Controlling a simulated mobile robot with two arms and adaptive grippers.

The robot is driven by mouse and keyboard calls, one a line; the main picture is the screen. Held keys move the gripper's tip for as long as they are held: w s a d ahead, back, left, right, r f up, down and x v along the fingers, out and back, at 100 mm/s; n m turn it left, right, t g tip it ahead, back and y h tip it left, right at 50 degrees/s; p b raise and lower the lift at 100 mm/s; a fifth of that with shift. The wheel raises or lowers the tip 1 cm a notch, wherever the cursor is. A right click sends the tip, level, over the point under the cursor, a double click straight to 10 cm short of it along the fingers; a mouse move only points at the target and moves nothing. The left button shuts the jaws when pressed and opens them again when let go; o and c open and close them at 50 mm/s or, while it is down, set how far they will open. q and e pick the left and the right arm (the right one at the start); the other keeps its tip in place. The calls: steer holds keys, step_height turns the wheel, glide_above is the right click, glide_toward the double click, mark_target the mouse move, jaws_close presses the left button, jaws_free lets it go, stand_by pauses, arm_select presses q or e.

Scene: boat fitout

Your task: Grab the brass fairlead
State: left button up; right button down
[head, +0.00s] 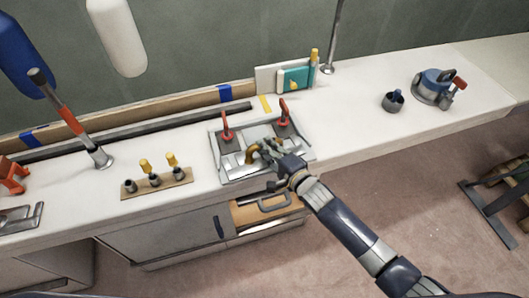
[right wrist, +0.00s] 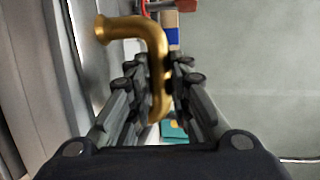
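The brass fairlead (head: 252,154), a curved golden tube with a flared end, is at the metal tray-like fixture (head: 233,172) on the white counter. In the right wrist view the fairlead (right wrist: 131,28) bends down between the dark fingers. My right gripper (head: 268,149) reaches in from the lower right. Its fingers (right wrist: 160,82) lie close against both sides of the tube and look shut on it. Whether the fairlead still touches the fixture cannot be told. My left gripper is not in view.
Two red-handled clamps (head: 226,128) stand at the fixture's back. A wooden block with yellow-topped pegs (head: 156,184) is to the left, beside a hammer-like tool (head: 72,124). A teal item (head: 294,79) stands behind. The counter right of the fixture is clear up to a dark cup (head: 393,102).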

steer(key=shift+r, duration=0.15)
steer(key=shift+r, duration=0.1)
